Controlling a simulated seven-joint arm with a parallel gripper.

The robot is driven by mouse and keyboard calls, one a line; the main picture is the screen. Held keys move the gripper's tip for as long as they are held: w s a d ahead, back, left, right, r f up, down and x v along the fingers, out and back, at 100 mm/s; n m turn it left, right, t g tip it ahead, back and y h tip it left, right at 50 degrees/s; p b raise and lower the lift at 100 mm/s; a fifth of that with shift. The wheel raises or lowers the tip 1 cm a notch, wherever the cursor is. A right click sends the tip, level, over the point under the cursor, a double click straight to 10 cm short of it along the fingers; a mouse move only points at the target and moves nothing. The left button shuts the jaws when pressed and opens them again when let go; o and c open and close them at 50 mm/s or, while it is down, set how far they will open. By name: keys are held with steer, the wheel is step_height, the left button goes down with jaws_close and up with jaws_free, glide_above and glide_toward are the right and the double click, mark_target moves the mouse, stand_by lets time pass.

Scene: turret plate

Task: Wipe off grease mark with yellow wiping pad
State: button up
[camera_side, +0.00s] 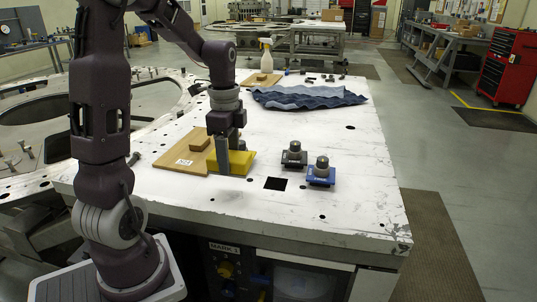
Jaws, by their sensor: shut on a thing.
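My gripper (224,166) points down over the white plate (340,205) and is shut on the yellow wiping pad (240,162). The pad shows on both sides of the finger nearer the camera, low over the plate beside a tan board. I cannot tell whether its underside touches the plate or the board's edge. I cannot make out a grease mark for certain. A black square patch (276,183) lies on the plate just right of my gripper; it may be an opening. The far finger is hidden.
The tan board (171,161) carries a label and a small brown block (199,140). Two dark knobbed pieces, one grey (294,155) and one with a blue base (321,173), stand to the right. Behind are a blue cloth (307,97) and a spray bottle (266,58). The front right is clear.

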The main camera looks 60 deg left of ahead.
steer(key=shift+s+a+f, duration=0.2)
steer(key=shift+s+a, duration=0.05)
steer(key=shift+s, duration=0.3)
glide_above(229, 196)
steer(key=shift+a+f, duration=0.1)
steer(key=shift+f, duration=2.95)
steer(key=shift+w+f, duration=0.1)
steer(key=shift+f, duration=0.75)
steer(key=shift+w+d+r, duration=0.1)
steer(key=shift+w+d, duration=0.45)
steer(key=shift+d, duration=0.15)
steer(key=shift+c, duration=0.6)
steer(key=shift+w+d, duration=0.5)
steer(key=shift+w, duration=0.05)
steer(key=shift+s+a, duration=1.15)
steer(key=shift+a, duration=0.1)
steer(key=shift+r, duration=3.95)
steer(key=shift+s, duration=0.1)
